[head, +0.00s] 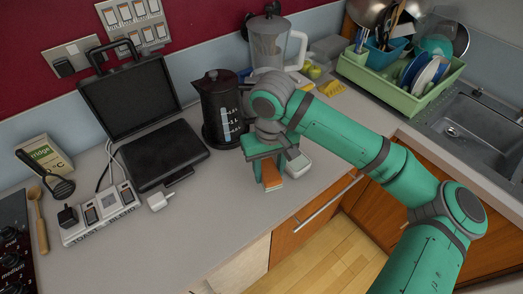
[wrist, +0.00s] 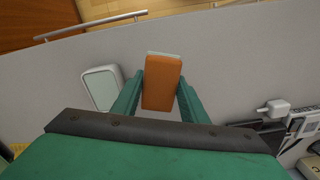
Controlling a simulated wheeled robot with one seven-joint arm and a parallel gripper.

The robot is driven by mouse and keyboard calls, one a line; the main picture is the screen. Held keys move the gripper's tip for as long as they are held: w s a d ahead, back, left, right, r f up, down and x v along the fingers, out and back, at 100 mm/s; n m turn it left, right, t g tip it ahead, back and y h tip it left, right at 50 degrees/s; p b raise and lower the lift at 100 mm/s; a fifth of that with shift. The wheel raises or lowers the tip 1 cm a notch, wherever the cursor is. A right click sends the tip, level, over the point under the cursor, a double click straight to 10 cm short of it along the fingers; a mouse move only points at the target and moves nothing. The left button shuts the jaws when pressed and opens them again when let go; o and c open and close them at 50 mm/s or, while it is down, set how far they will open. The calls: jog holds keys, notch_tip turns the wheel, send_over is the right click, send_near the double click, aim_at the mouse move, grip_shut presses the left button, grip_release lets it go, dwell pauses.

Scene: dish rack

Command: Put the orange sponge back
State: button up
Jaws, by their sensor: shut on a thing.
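The orange sponge (wrist: 162,82) is between the two green fingers of my gripper (wrist: 160,92) in the wrist view. The fingers are shut on its sides, and its far end sticks out past the fingertips. In the head view the sponge (head: 271,175) shows under my gripper (head: 265,172), over or on the front part of the grey counter (head: 225,210). I cannot tell whether it touches the counter. A pale rounded dish (head: 297,166) lies just to the right; in the wrist view it (wrist: 101,87) is to the left of the fingers, apart from the sponge.
A black kettle (head: 222,110) and a black open grill (head: 165,150) stand to the left. A green dish rack (head: 395,88) and the sink (head: 478,130) are at the right.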

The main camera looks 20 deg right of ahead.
jog(key=shift+w, duration=0.45)
jog(key=shift+s, duration=0.2)
jog(key=shift+f, duration=2.5)
jog(key=shift+f, duration=0.15)
jog(key=shift+f, duration=0.6)
jog(key=shift+f, duration=0.1)
jog(key=shift+f, duration=0.15)
